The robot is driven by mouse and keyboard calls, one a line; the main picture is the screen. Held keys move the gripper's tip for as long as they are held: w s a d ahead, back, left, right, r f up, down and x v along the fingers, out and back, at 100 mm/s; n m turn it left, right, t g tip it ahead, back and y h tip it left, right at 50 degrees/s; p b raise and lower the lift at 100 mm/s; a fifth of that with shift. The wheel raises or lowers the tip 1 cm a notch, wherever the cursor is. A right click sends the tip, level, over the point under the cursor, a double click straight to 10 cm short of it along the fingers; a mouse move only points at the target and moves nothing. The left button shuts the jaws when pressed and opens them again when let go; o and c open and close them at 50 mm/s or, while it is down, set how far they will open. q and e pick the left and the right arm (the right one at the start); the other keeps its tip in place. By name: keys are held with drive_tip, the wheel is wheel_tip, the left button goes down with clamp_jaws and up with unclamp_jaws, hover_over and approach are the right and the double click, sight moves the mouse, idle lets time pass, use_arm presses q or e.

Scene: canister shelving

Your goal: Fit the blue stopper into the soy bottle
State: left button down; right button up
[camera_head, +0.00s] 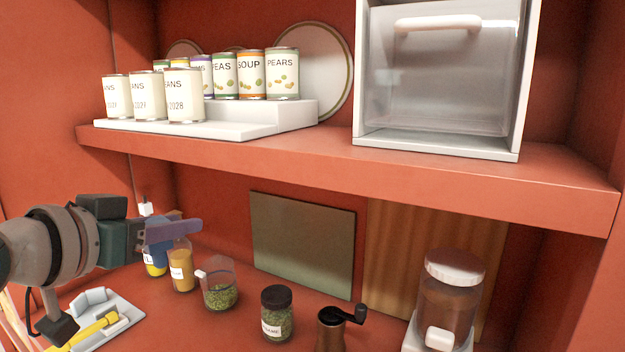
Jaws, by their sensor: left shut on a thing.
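My left gripper (185,229) reaches in from the left with its blue-grey fingers level, just above the small bottles on the lower surface. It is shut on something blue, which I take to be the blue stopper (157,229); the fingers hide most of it. A glass bottle with amber content and a white label (181,274) stands upright under the fingertips, its top partly hidden. A bottle with yellow content (155,265) stands to its left, partly behind the gripper. I cannot tell which is the soy bottle, or whether the stopper touches one. My right gripper is not in view.
A jug of green herbs (219,293), a dark-lidded jar (277,317), a grinder (331,334) and a dispenser (447,307) stand to the right. A red shelf (330,165) with cans and a clear-fronted bin (440,80) overhangs. A grey tray (125,310) lies front left.

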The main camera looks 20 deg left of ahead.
use_arm(q)
wheel_tip(320, 180, down, 8)
drive_tip(key=n+g+y+b, duration=0.1)
drive_tip(key=n+y, duration=0.1)
drive_tip(key=y, duration=0.1)
drive_tip(key=w+d+f+b, duration=0.1)
drive_tip(key=d+f, duration=0.3)
drive_tip(key=d, duration=0.4)
drive_tip(key=shift+w+d+f, duration=0.3)
drive_tip(key=shift+w+f, duration=0.05)
drive_tip(key=shift+w, duration=0.05)
drive_tip(key=shift+h, duration=0.3)
wheel_tip(320, 180, down, 6)
drive_tip(key=b, duration=0.5)
drive_tip(key=shift+r+b, duration=0.1)
drive_tip(key=shift+b, duration=0.3)
drive_tip(key=shift+f+b, duration=1.7)
drive_tip(key=shift+f, duration=0.05)
drive_tip(key=c, duration=0.5)
unclamp_jaws()
drive_tip(key=shift+r, duration=0.15)
